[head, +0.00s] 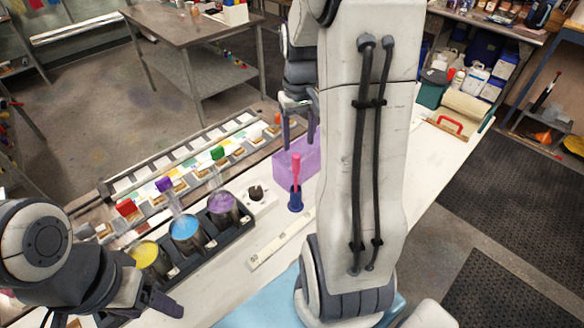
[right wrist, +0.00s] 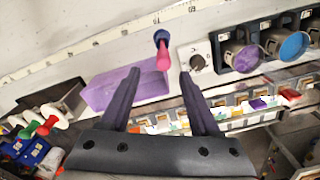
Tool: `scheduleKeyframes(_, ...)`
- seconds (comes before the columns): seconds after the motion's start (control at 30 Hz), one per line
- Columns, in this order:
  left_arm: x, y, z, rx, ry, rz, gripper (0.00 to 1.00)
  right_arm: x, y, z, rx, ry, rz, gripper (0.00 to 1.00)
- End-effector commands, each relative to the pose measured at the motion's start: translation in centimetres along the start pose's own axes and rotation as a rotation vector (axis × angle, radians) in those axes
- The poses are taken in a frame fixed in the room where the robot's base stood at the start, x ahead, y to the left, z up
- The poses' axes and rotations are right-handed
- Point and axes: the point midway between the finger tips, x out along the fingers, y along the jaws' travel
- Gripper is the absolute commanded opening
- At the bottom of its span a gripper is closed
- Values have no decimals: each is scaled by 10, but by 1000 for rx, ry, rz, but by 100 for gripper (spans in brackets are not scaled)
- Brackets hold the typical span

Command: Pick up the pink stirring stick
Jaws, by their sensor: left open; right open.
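The pink stirring stick (head: 296,172) stands upright in a small dark blue holder (head: 295,202) on the pale bench. The stick also shows in the right wrist view (right wrist: 162,58), its end pointing toward the gap between my right fingers. My right gripper (head: 298,140) is open and empty, above and just beyond the stick in the head view; its fingers (right wrist: 160,82) are apart, with nothing between them. My left gripper (head: 150,300) is open at the lower left, near the yellow bucket and far from the stick.
Yellow (head: 145,254), blue (head: 185,228) and purple (head: 222,203) buckets sit in a dark rack left of the stick. A lavender box (head: 283,167) stands just behind. A ruler strip (head: 280,241) lies in front.

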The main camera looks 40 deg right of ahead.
Motion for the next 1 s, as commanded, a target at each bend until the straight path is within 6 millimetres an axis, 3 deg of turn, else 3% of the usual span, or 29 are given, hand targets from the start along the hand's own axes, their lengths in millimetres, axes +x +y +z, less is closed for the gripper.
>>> scheduleKeyframes(0.13, -5, 0, 0, 1, 0, 0, 69, 22, -6, 0, -9, -6, -1, 63)
scheduleKeyframes(0.37, -12, 1, -1, 2, 0, 0, 69, 39, -6, 0, -10, -4, -1, 63)
scheduleKeyframes(0.6, -26, 2, -1, 5, 0, 0, 69, 74, -5, 1, -8, -5, -2, 63)
scheduleKeyframes(0.93, -26, 2, -1, 5, 0, 0, 69, 84, -4, 1, -6, 1, 0, 63)
scheduleKeyframes(0.97, -26, 2, -1, 5, 0, 0, 69, 84, -4, 1, -6, 1, 0, 59)
scheduleKeyframes(1.0, -26, 2, -1, 5, 0, 0, 69, 84, -4, 1, -6, 1, 0, 44)
